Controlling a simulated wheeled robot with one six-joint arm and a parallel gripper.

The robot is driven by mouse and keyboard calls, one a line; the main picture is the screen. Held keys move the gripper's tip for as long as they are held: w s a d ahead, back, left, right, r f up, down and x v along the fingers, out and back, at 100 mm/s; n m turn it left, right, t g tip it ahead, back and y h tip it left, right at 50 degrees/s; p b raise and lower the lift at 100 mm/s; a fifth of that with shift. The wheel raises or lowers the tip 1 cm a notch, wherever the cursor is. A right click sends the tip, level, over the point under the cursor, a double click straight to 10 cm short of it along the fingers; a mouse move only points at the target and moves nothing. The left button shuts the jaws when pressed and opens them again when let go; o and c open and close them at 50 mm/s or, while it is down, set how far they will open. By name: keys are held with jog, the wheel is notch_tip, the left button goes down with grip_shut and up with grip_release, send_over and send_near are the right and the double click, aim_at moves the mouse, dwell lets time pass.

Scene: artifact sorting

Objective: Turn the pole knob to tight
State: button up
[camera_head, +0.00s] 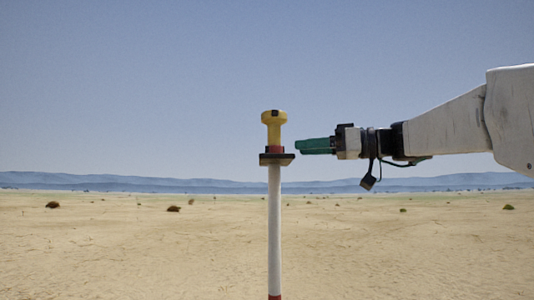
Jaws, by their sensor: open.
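A white pole (274,225) stands upright in the middle of the view, with a red band at the bottom edge. A dark flat plate (276,159) sits at its top. Above the plate is a short red part (275,149), and on that a yellow knob-like piece (274,122) with a wider head. I cannot tell which part turns or how tight it is. My gripper (304,146) has green fingers and comes in level from the right. Its tips are just right of the red part, apart from it in the picture. It is open; the fingers overlap from this side, so the gap between them is hidden.
My arm fills the right side at the pole top's height. The open air left of the pole and above it is clear. Flat sandy ground with a few scattered shrubs (173,209) runs to distant hills (120,181).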

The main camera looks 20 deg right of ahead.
aim_at(276, 150)
jog(key=x, duration=0.8)
jog(key=shift+w+d, duration=0.15)
jog(key=shift+w, duration=0.1)
jog(key=c, duration=0.9)
jog(key=shift+c, duration=0.2)
